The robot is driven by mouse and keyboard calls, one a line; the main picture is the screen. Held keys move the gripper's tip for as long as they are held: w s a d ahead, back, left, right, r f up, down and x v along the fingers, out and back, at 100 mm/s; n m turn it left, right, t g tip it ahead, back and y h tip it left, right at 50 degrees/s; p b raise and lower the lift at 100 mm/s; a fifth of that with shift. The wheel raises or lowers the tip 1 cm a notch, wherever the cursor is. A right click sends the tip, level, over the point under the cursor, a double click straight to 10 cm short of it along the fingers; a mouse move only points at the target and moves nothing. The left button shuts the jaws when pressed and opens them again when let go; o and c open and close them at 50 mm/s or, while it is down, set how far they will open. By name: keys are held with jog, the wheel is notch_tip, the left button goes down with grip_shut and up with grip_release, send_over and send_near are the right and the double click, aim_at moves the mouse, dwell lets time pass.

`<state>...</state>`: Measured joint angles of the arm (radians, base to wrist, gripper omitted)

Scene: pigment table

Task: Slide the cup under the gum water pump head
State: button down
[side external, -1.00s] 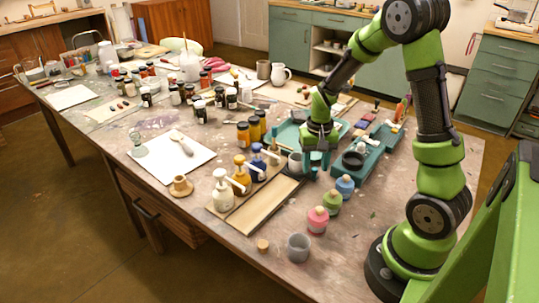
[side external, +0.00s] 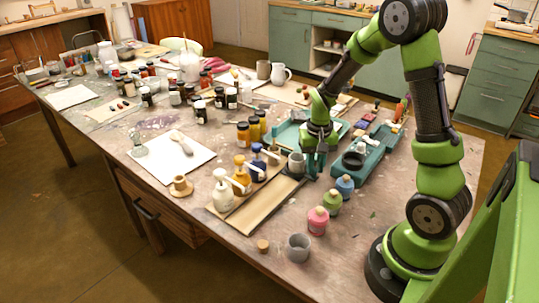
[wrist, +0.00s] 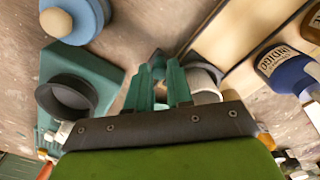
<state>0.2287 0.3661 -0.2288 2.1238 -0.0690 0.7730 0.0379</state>
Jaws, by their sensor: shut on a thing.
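A small grey cup (side external: 297,162) stands at the far right end of a pale wooden strip (side external: 258,209). It also shows in the wrist view (wrist: 204,84), just right of the fingers. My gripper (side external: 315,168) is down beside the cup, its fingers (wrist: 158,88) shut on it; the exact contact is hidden. Three pump bottles stand in a row along the strip: white (side external: 222,190), yellow (side external: 242,178) and blue (side external: 258,160), their spouts reaching over the strip. The blue one's label reads indigo in the wrist view (wrist: 285,65). I cannot read the white and yellow labels.
Pink (side external: 318,221), green (side external: 332,202) and blue (side external: 345,186) round bottles stand right of the strip. Another grey cup (side external: 299,247) is near the front edge. A teal stand with a dark ring (side external: 354,160) is right of my gripper. The strip before the white pump is clear.

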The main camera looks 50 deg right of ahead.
jog(key=a, duration=2.3)
jog(key=shift+a, duration=0.4)
jog(key=c, duration=1.1)
grip_release()
jog(key=shift+o, duration=0.4)
jog(key=shift+r, duration=0.1)
notch_tip(320, 180, up, 17)
